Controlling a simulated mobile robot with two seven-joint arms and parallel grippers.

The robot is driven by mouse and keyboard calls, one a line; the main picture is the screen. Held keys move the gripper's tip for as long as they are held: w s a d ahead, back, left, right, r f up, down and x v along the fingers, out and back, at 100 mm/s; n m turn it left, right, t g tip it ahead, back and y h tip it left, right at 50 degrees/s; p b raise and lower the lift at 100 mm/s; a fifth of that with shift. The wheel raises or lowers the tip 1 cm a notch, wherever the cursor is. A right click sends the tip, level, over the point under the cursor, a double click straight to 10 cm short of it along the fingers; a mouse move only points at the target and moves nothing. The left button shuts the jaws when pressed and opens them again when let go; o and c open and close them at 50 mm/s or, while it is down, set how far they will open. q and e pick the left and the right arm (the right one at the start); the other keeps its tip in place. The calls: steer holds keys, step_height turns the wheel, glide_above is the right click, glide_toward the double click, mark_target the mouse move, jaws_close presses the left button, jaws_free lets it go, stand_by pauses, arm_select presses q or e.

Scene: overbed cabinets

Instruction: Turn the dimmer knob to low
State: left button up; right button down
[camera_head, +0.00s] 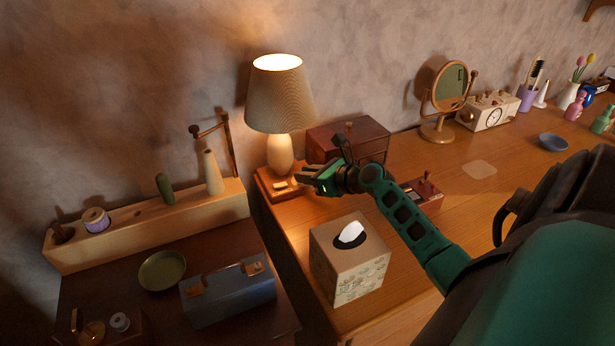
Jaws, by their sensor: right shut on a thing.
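The lamp (280,105) stands lit on a wooden base (266,184) at the back left corner of the desk. A small pale piece, apparently the dimmer knob (281,186), shows on the front of that base. My right gripper (299,181) reaches in from the right, and its fingertips are at the knob. It is shut on it, though the fingers partly hide the contact and the knob's setting cannot be read. My left gripper is not in view.
A tissue box (348,268) stands below my right forearm. A wooden box (350,138) sits behind the gripper. A small red-brown block (424,194) lies right of the wrist. A lower surface with a blue case (228,294) lies left.

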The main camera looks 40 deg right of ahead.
steer(key=shift+d+n+y, duration=0.2)
steer(key=shift+n+y, duration=0.7)
steer(key=shift+y, duration=0.2)
steer(key=c, duration=1)
jaws_free()
